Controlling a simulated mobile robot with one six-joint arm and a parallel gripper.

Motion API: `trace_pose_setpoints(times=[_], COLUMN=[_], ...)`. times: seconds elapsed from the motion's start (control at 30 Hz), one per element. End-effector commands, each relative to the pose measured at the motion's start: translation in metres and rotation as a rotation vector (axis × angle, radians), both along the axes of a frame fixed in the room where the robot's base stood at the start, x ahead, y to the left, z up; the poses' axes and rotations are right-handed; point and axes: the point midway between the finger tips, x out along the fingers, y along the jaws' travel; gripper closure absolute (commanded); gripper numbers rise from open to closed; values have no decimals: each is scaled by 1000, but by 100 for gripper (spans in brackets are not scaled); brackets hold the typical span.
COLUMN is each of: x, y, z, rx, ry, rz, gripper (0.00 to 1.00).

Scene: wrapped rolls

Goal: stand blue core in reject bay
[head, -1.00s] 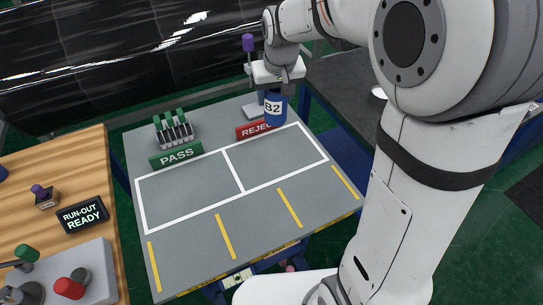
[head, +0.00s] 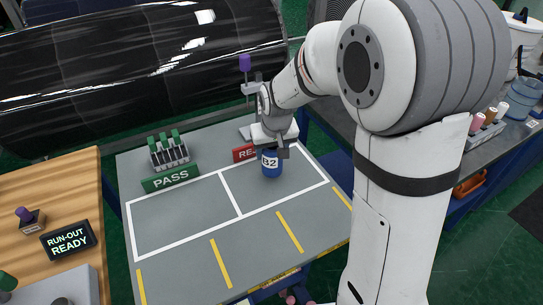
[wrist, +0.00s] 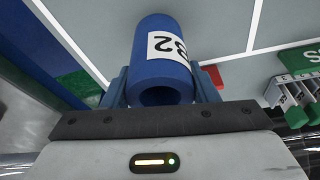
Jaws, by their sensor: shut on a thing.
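The blue core (head: 271,164), labelled B2, is upright in my gripper (head: 271,148), which is shut on it from above. In the head view it appears over the far part of the reject bay (head: 290,192), the right white-outlined rectangle. I cannot tell whether its base touches the grey table. The red REJECT sign (head: 243,154) stands just behind and left of it, partly covered by my gripper. In the wrist view the hollow core (wrist: 160,62) sits between both fingers, its open end towards me.
The left bay (head: 175,217) is empty, with a green PASS sign (head: 170,178) and a rack of green-topped tools (head: 168,150) behind it. A purple-topped post (head: 245,64) stands close behind my gripper. Yellow stripes mark the front table area, which is clear.

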Motion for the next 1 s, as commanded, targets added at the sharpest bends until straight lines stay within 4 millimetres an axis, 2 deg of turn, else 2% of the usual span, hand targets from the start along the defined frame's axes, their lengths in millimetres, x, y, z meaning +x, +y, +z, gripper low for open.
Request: trace_pose_setpoints(times=[0.03, 0.13, 0.53, 0.57, 0.8, 1.0], x=[0, 0, 0, 0, 0, 0], y=[0, 0, 1, 1, 1, 1], z=[-9, -19, -26, -24, -24, -23], rx=[-1, 0, 0, -1, -1, 0], ry=[5, 2, 0, 1, 1, 1], rz=[0, 0, 1, 2, 2, 2], gripper=[73, 73, 73, 44, 25, 25])
